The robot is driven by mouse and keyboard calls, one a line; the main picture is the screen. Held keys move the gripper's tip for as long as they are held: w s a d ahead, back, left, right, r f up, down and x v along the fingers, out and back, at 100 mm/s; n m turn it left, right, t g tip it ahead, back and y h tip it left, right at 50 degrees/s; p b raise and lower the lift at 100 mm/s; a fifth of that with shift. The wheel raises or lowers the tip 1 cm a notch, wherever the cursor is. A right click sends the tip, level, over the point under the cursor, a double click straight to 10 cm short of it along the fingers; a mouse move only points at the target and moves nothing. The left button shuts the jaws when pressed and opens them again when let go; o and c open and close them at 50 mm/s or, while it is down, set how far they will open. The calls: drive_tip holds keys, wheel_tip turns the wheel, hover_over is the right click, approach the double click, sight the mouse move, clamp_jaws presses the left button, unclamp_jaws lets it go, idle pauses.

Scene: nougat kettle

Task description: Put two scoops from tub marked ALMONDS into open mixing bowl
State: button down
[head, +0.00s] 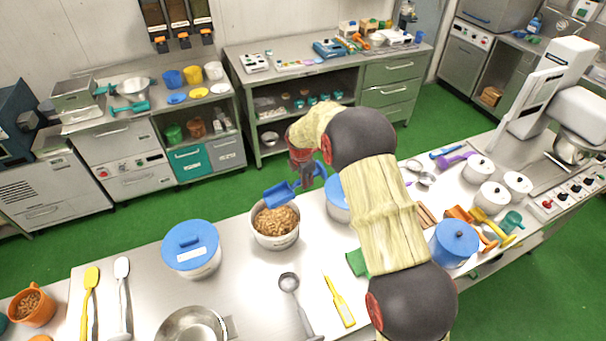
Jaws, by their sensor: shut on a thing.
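An open white tub (276,240) full of brown almond-like pieces (275,222) stands on the near steel counter. Any marking on it is too small to read. My gripper (306,175) is shut on a blue scoop (280,195) by its handle. The scoop's head is over the back rim of the tub, close above the pieces; I cannot tell whether it touches them or holds any. An open steel mixing bowl (192,328) stands at the bottom edge of the view, left of and nearer than the tub, partly cut off.
A blue-lidded white tub (191,250) stands left of the open tub. Another blue-lidded tub (337,198) is partly behind my arm. A grey ladle (290,290) and a yellow tool (339,302) lie in front. An orange cup (32,306) stands far left.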

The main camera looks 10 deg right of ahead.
sight(282, 193)
drive_tip(key=shift+s+a+f+b, duration=0.15)
drive_tip(key=shift+s+f+b, duration=0.1)
drive_tip(key=shift+b, duration=0.4)
drive_tip(key=shift+w+a+f+h+b, duration=0.15)
drive_tip(key=shift+f+h+b, duration=0.15)
drive_tip(key=shift+b, duration=0.4)
drive_tip(key=shift+a+f+b, duration=0.1)
drive_tip(key=shift+f+b, duration=0.05)
drive_tip(key=shift+b, duration=0.55)
drive_tip(key=shift+f+h+b, duration=0.1)
drive_tip(key=shift+h+b, duration=0.2)
drive_tip(key=b, duration=0.1)
drive_tip(key=f+b, duration=0.1)
drive_tip(key=shift+s+a+h+b, duration=0.25)
drive_tip(key=shift+h+b, duration=0.05)
drive_tip(key=shift+b, duration=0.05)
drive_tip(key=shift+a+f+t+b, duration=0.1)
drive_tip(key=shift+t+b, duration=0.2)
drive_tip(key=shift+b, duration=0.4)
drive_tip(key=b, duration=0.2)
drive_tip(key=f+h+b, duration=0.1)
drive_tip(key=b, duration=0.1)
drive_tip(key=shift+s+a+f, duration=0.1)
drive_tip(key=shift+a+f, duration=0.05)
drive_tip(key=shift+a, duration=0.2)
drive_tip(key=shift+f+b, duration=0.1)
drive_tip(key=shift+b, duration=0.25)
